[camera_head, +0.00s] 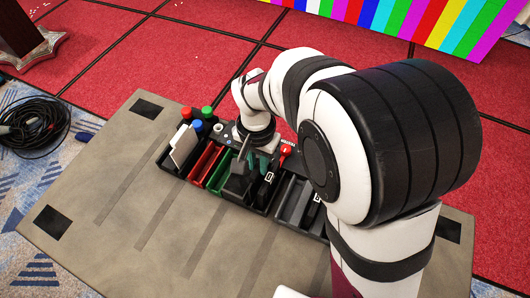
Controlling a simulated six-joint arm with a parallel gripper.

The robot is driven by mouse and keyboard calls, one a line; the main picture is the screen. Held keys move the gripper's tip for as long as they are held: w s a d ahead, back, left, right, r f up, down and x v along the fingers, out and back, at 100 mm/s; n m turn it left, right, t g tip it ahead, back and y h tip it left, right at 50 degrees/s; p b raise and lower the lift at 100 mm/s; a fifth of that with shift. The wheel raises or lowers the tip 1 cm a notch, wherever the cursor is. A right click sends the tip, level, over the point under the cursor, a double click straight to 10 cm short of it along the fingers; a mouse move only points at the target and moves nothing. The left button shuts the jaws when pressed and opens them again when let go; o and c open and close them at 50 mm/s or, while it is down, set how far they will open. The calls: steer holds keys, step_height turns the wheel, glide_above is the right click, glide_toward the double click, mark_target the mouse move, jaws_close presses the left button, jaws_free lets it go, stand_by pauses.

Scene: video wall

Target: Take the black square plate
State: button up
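My gripper (252,158) points down over the middle of a black divided organizer (262,208) on the table. A dark, roughly square plate-like piece (238,182) stands in the organizer just below and left of the fingers. The gripper is very close to it, but I cannot tell whether they touch. The fingers are small and dark against dark parts, so whether they are open or shut is unclear. My arm hides part of the organizer's right side.
The organizer also holds a white card-like piece (184,145), red (204,162) and green (221,170) bins, and a red-topped item (286,150). Colored caps line its back left. The grey table (130,200) is clear in front, with flat black squares (51,222) at its corners.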

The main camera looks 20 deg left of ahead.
jaws_close()
steer(key=shift+r, duration=2.75)
